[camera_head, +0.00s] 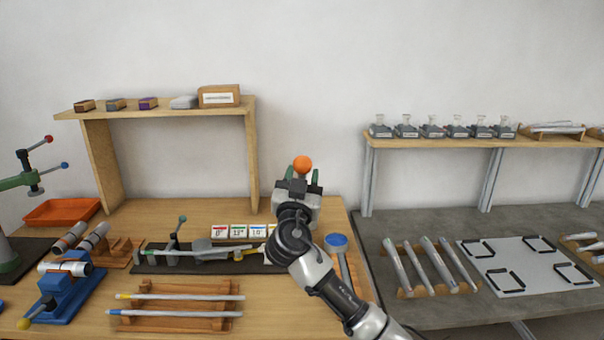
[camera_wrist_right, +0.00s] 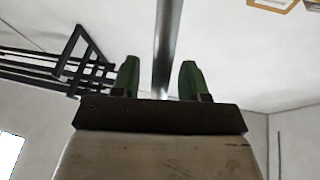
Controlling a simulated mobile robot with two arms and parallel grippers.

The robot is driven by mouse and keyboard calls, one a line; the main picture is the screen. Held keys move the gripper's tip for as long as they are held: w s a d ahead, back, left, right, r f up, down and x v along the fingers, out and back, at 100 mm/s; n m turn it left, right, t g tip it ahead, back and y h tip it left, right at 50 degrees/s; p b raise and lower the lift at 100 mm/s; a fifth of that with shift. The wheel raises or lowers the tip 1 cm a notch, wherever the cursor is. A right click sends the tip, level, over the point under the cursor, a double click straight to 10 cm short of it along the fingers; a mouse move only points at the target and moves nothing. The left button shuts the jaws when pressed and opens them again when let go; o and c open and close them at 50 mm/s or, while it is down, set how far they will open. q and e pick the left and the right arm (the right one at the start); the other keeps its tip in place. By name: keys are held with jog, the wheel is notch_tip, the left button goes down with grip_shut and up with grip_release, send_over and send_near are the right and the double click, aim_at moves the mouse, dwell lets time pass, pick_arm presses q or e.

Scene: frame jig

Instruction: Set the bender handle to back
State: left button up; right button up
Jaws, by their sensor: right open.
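The orange ball (camera_head: 302,164), which looks like the knob of the bender handle, shows just above my right gripper in the head view. The gripper hides whatever carries it there. The bender (camera_head: 205,252) seems to be the low dark fixture on the wooden bench, with a tube lying along it; its right end is behind my arm. My right gripper (camera_head: 298,180) is open, green fingers pointing up. In the right wrist view a grey bar (camera_wrist_right: 168,50) stands between the open fingers (camera_wrist_right: 158,82), with a gap on each side. My left gripper is not in view.
A rack with two tubes (camera_head: 180,315) lies in front of the bender. A blue clamp (camera_head: 62,295) and an orange tray (camera_head: 62,211) are at left. A blue disc (camera_head: 337,240) is close right of my arm. A wooden shelf (camera_head: 165,104) stands behind.

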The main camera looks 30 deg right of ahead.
grip_shut()
dwell(0.3)
